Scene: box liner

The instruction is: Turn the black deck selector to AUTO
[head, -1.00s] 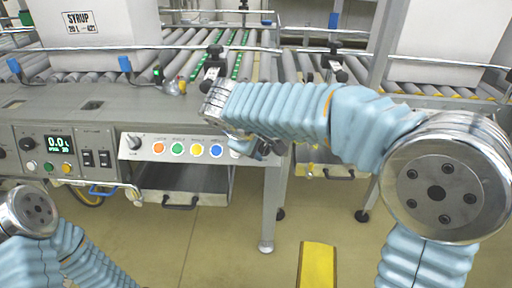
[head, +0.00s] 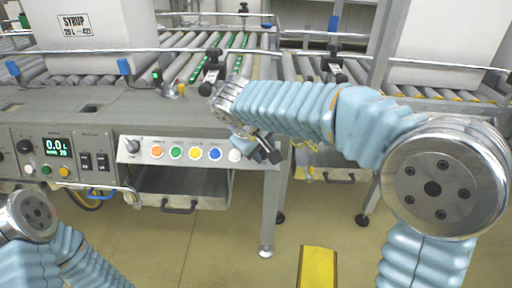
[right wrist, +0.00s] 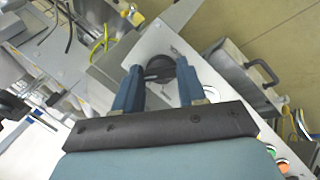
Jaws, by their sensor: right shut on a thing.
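The black deck selector (right wrist: 161,68) shows in the right wrist view as a round dark knob on a pale panel. My right gripper (right wrist: 157,80) has its two blue fingers on either side of the knob and is shut on it. In the head view my right gripper (head: 262,148) is at the right end of the front control panel (head: 126,156), and it hides the knob there. The selector's markings and pointer cannot be read. My left arm shows at the lower left, but its gripper is out of view.
Orange (head: 157,151), green (head: 176,152), yellow (head: 195,153) and blue (head: 215,154) buttons sit on the panel left of the gripper. A drawer (head: 215,190) hangs below. Roller conveyors with large boxes (head: 105,38) lie behind. The floor in front is open around a yellow block (head: 318,268).

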